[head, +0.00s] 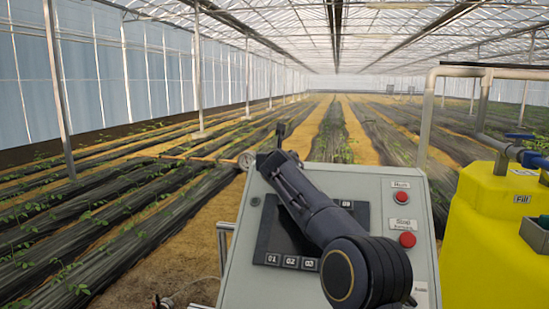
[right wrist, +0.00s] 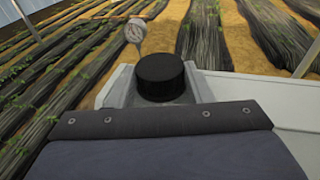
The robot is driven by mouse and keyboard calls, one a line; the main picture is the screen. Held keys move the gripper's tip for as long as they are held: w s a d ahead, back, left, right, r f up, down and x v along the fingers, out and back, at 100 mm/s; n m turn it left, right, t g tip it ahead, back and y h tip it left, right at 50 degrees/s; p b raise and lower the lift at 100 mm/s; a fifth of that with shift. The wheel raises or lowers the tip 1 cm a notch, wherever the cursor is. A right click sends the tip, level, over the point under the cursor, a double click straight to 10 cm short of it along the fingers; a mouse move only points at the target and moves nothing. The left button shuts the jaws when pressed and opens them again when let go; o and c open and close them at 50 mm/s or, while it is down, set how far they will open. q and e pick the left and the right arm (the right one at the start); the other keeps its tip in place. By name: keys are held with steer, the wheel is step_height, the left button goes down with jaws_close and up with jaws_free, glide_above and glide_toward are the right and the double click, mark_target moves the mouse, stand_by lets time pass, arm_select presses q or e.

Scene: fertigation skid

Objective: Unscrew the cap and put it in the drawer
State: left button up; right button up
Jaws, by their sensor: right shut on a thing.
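A round black cap (right wrist: 162,68) is in the middle of the right wrist view, beyond the dark edge of my wrist. My right gripper (right wrist: 162,88) is shut on the cap, with pale grey pieces on both sides of it. What lies under the cap is hidden, so I cannot tell whether it is on a thread. In the head view my right arm reaches over the grey cabinet to its top left edge, and the cap cannot be made out there. No drawer can be made out in either view. My left gripper is not in view.
The grey control cabinet (head: 419,243) has red buttons (head: 402,197) and a dark panel with numbered labels, partly behind my arm. A round gauge (head: 246,160) stands at its left; it also shows in the right wrist view (right wrist: 135,30). A yellow tank (head: 482,235) with pipes stands right.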

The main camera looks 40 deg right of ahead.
steer(key=shift+d+f, duration=0.1)
steer(key=shift+s+d+n+t+y, duration=0.1)
steer(key=shift+d+n+t+y, duration=0.1)
steer(key=shift+n+t+y, duration=0.25)
steer(key=shift+s+d+n+t+y, duration=0.15)
steer(key=shift+n+t+y, duration=0.1)
steer(key=shift+n+y, duration=0.4)
steer(key=shift+w+a+f+y, duration=0.1)
steer(key=shift+w+y, duration=0.05)
steer(key=shift+y, duration=0.25)
steer(key=shift+n+t+y, duration=0.3)
steer(key=shift+y, duration=0.1)
steer(key=o, duration=0.8)
